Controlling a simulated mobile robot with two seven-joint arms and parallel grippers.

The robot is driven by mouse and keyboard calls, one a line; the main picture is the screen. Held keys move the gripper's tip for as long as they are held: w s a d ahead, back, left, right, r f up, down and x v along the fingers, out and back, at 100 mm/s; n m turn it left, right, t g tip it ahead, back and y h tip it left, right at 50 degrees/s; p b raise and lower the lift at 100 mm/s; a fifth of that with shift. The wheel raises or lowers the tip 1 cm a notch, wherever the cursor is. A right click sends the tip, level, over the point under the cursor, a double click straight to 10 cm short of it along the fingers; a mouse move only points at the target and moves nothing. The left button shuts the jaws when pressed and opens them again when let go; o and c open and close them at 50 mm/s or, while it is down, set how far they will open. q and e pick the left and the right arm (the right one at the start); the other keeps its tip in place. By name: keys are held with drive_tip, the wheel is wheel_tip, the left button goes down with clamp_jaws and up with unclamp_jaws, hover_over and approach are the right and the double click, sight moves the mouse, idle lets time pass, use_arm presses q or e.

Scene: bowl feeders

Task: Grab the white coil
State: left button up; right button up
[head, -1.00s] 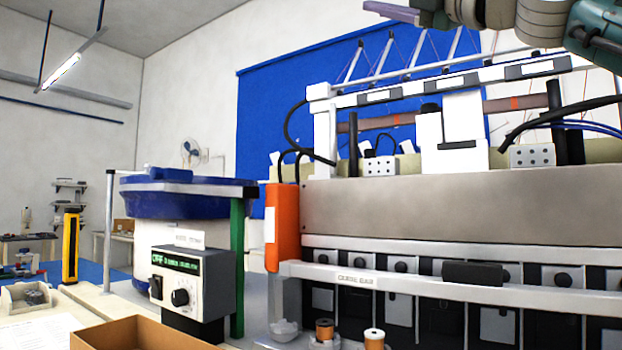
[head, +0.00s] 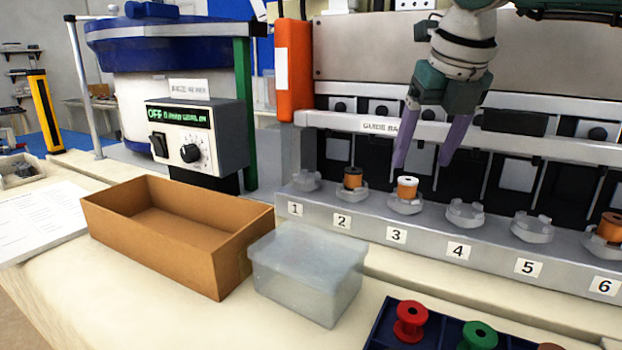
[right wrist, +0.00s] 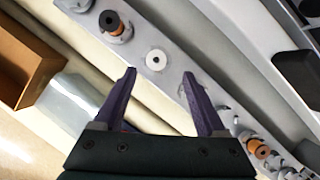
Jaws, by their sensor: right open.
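The white coil (head: 407,188), a spool with a white top and copper-coloured winding, stands upright in the holder marked 3 on the grey rail. My right gripper (head: 423,163) is open and empty, fingers pointing down, just above and slightly right of the coil in the head view. In the right wrist view the coil's white round top (right wrist: 156,61) lies just beyond the gap between the open fingertips (right wrist: 159,73). The fingers do not appear to touch it. My left gripper is not in view.
A black-topped copper spool (head: 352,178) sits in holder 2 and another copper spool (head: 611,226) in holder 6. Holders 1, 4 and 5 are empty. The guide bar (head: 350,124) runs behind. A cardboard box (head: 240,254), a translucent box (head: 306,270) and a blue spool tray (head: 380,335) stand in front.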

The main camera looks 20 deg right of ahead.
sight(409, 180)
drive_tip(key=x, duration=0.5)
drive_tip(key=shift+w+a+r, duration=0.1)
drive_tip(key=shift+w+a, duration=0.1)
drive_tip(key=shift+a, duration=0.05)
clamp_jaws()
idle(0.4)
